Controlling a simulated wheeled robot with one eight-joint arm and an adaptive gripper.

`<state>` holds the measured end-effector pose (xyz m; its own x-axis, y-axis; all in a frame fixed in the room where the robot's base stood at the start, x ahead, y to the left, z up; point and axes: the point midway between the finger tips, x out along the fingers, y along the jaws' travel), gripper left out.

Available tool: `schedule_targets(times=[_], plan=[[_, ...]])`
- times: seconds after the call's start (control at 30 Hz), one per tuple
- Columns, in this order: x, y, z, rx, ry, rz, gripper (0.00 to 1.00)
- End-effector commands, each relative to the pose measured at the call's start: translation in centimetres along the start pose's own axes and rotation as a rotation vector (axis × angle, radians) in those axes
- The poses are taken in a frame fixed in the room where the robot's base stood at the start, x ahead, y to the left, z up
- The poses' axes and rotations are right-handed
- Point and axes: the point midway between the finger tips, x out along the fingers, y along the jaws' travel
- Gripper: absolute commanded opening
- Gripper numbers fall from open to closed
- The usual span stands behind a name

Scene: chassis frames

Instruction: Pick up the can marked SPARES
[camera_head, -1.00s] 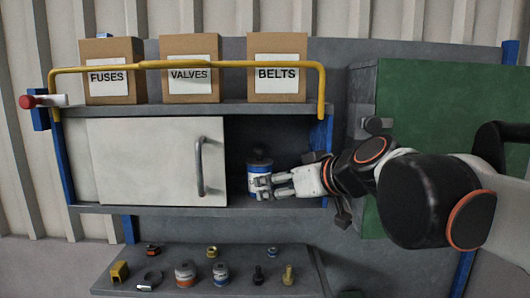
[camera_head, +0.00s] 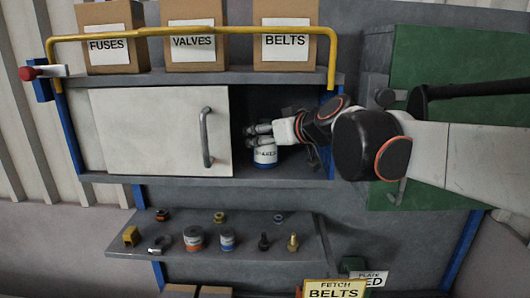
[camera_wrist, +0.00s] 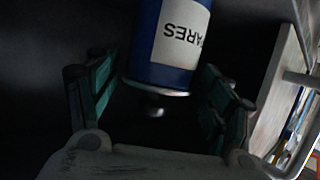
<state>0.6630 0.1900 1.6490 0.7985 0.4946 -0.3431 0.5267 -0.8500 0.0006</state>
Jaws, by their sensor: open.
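The SPARES can (camera_head: 265,157) stands upright in the open right part of the cabinet, with a white label and a blue lower band. My gripper (camera_head: 254,134) is at the can's upper part in the head view and hides its top. In the wrist view the can (camera_wrist: 178,35) appears upside down, with its dark lid and small knob towards my palm. The open green-padded fingers stand to either side of the lid end, with visible gaps. No firm contact shows.
A sliding door (camera_head: 150,130) with a handle covers the cabinet's left part. A yellow rail (camera_head: 190,33) runs before the FUSES, VALVES and BELTS boxes above. A lower shelf (camera_head: 280,247) holds several small parts. A FETCH BELTS sign (camera_head: 333,289) is at the bottom.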

Motion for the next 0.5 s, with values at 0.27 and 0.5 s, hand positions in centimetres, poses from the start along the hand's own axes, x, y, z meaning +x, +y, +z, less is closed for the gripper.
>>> schedule_targets(times=[0.27,0.5], plan=[[3.1,0.2,-0.8,-0.001,0.000,-0.001,0.74],[5.0,0.2,-0.7,0.001,0.001,0.000,0.74]])
